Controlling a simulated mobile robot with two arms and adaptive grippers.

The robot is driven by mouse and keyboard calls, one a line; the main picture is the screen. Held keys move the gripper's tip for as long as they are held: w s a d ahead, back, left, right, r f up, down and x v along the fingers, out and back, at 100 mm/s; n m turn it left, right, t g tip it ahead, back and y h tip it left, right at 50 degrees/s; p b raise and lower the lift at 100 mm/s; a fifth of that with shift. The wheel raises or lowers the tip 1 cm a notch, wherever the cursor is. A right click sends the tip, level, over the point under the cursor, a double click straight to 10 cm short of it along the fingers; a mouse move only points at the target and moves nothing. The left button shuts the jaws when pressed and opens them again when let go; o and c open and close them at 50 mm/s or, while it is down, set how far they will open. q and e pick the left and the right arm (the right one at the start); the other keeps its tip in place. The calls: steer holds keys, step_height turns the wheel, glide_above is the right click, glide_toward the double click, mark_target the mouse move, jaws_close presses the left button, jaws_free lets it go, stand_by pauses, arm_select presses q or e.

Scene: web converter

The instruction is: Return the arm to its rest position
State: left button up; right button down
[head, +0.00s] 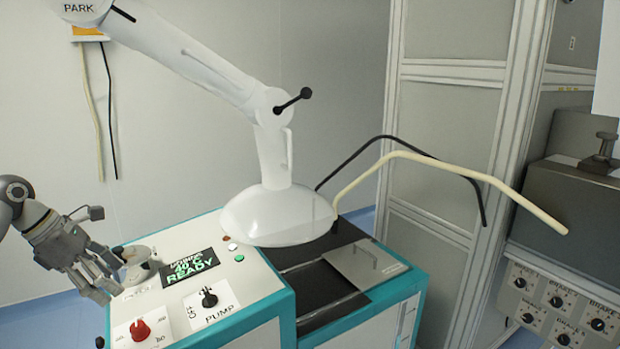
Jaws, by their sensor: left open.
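A white jointed arm (185,65) comes down from the upper left, where the word PARK (78,7) shows on a white part. It bends at an elbow with a black lever knob (305,93). Its lower end carries a wide translucent white hood (278,217), which hangs over the top of a teal and white machine (245,318). My left gripper (112,282) is open and empty at the left, by the machine's control panel and well apart from the hood. My right gripper is not in view.
The panel has a display reading READY (190,266), a red knob (140,329) and a black PUMP knob (208,297). Black and cream hoses (450,168) arch right of the hood. A framed cabinet (445,130) and a dark unit with several knobs (580,210) stand at the right.

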arm_select(q)
steer(key=w+d+f+t+h, duration=0.1)
steer(key=w+d+h, duration=0.15)
steer(key=d, duration=0.75)
steer(key=w+d+f+t+h, duration=0.1)
steer(key=d+h, duration=0.3)
steer(key=d, duration=0.5)
steer(key=s+d+r+n+t+h, duration=0.1)
steer(key=d+r+n+t+h, duration=0.3)
steer(key=d+n+t, duration=0.75)
steer(key=s+a+f+n+g+y, duration=0.1)
steer(key=s+a+f+n+y, duration=0.65)
steer(key=n, duration=0.65)
steer(key=s+a+f+n+g+y, duration=0.2)
steer(key=s+a+f+n+y, duration=0.25)
steer(key=f+n+y, duration=0.65)
steer(key=s+d+f+n+g+h, duration=0.15)
steer(key=s+f+n+g, duration=0.4)
steer(key=s, duration=0.65)
steer(key=s+f+n+g+h, duration=0.2)
steer(key=s+f+n+g, duration=0.4)
steer(key=s, duration=0.5)
step_height(320, 180, down, 28)
steer(key=s+r+m, duration=0.1)
steer(key=m, duration=0.1)
steer(key=s+a+f+g, duration=0.1)
steer(key=s+a+f, duration=0.2)
steer(key=s+f, duration=1.3)
steer(key=shift+s+f, duration=0.25)
steer(key=shift+s, duration=0.25)
